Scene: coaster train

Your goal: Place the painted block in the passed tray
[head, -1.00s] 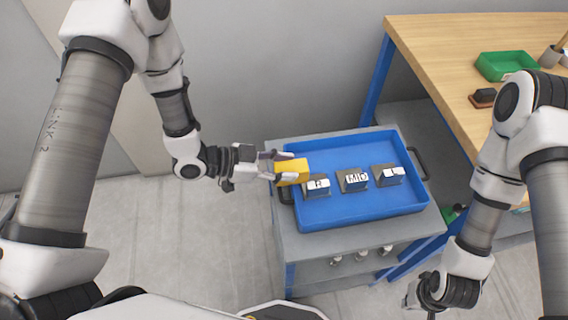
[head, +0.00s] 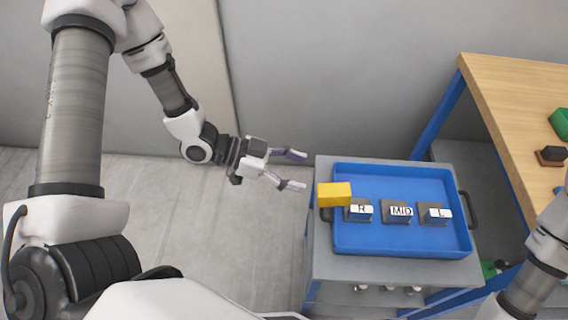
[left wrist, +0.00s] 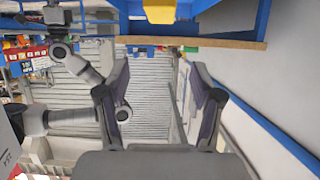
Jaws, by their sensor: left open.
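The painted block, a yellow block (head: 335,194), is at the left end of the blue tray (head: 400,247) in the head view. It overlaps the tray's left wall, and I cannot tell whether it rests on the rim or inside. It also shows at the top of the left wrist view (left wrist: 160,10). My left gripper (head: 296,170) is open and empty, left of the block and apart from it. Its spread fingers also show in the left wrist view (left wrist: 160,95). My right arm enters at the lower right, with its gripper out of frame.
Three small label stands sit in the tray, marked H (head: 360,211), MID (head: 400,211) and L (head: 437,213). The tray stands on a grey cart (head: 330,266) with dark handles. A wooden-topped table (head: 520,110) with a green bin (head: 561,123) is at the right.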

